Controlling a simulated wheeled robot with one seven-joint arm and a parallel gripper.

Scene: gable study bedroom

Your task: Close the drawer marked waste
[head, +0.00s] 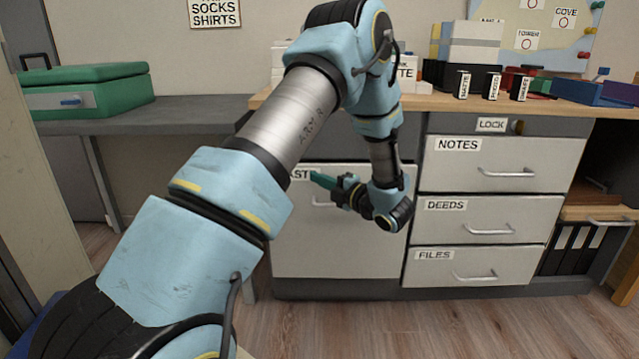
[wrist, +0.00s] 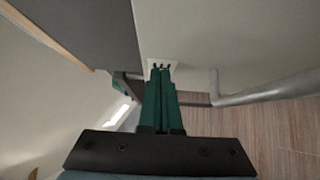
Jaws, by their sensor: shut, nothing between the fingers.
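The drawer marked waste (head: 335,250) is the large pale front at the left of the desk cabinet in the head view. My arm hides most of its label (head: 300,174); only "ST" shows. Its bar handle (head: 322,203) is partly covered by my gripper and also shows at the right in the wrist view (wrist: 262,89). I cannot tell whether the front stands flush with the cabinet. My gripper (head: 316,179) has green fingers, shut and empty, pointing at the upper part of the front by the label (wrist: 158,64). I cannot tell whether the tips touch it.
Drawers marked notes (head: 500,158), deeds (head: 490,215) and files (head: 475,265) look shut at the right. A lock label (head: 491,125) is above them. Boxes and small signs stand on the worktop. A green case (head: 85,90) rests on the grey desk. Wooden floor is clear in front.

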